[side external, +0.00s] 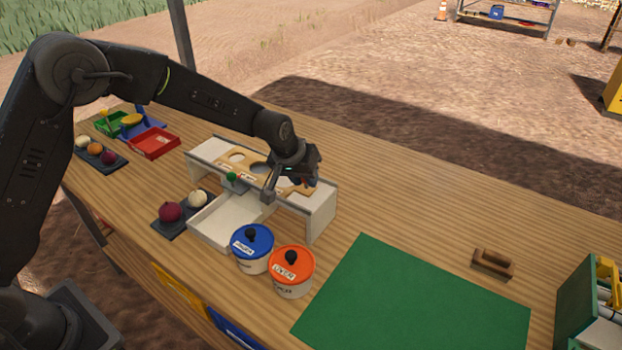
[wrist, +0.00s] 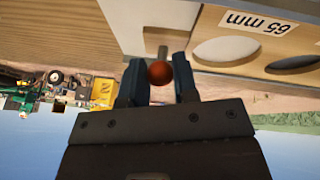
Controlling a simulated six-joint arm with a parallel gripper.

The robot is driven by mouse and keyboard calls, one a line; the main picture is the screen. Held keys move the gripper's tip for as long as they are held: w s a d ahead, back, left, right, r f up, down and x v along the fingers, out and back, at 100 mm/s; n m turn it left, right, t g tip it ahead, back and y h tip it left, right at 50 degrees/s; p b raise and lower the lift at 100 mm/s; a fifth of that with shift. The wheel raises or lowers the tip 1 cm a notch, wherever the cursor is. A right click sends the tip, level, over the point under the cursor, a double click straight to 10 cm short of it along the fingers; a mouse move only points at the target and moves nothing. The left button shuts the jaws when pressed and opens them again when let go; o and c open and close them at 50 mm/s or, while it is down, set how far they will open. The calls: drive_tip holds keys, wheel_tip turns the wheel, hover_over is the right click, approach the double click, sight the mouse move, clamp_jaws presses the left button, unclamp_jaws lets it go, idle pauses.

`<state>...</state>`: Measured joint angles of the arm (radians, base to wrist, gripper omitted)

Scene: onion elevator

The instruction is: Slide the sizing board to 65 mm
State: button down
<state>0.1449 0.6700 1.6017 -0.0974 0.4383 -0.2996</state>
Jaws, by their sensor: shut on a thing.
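The sizing board (side external: 232,164) is a pale wooden strip with round holes, lying along the top of a white stand (side external: 323,214). In the wrist view the board (wrist: 300,42) shows two holes and a white label (wrist: 248,22) reading "65 mm", upside down. My gripper (wrist: 160,88) is shut on an orange-red ball knob (wrist: 159,72) on a short metal post. In the side view my gripper (side external: 297,180) is at the right end of the board and hides part of it. A green knob (side external: 231,176) stands at the stand's front edge.
A white tray (side external: 205,229) is in front of the stand. Beside it are a red onion (side external: 171,212) and a white onion (side external: 197,199). Blue (side external: 252,256) and orange (side external: 291,283) lidded pots stand close by.

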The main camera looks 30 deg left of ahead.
sight(272, 174)
drive_tip(key=shift+a, duration=4.85)
drive_tip(key=c, duration=0.8)
unclamp_jaws()
drive_tip(key=shift+r, duration=0.1)
drive_tip(key=shift+r, duration=2.95)
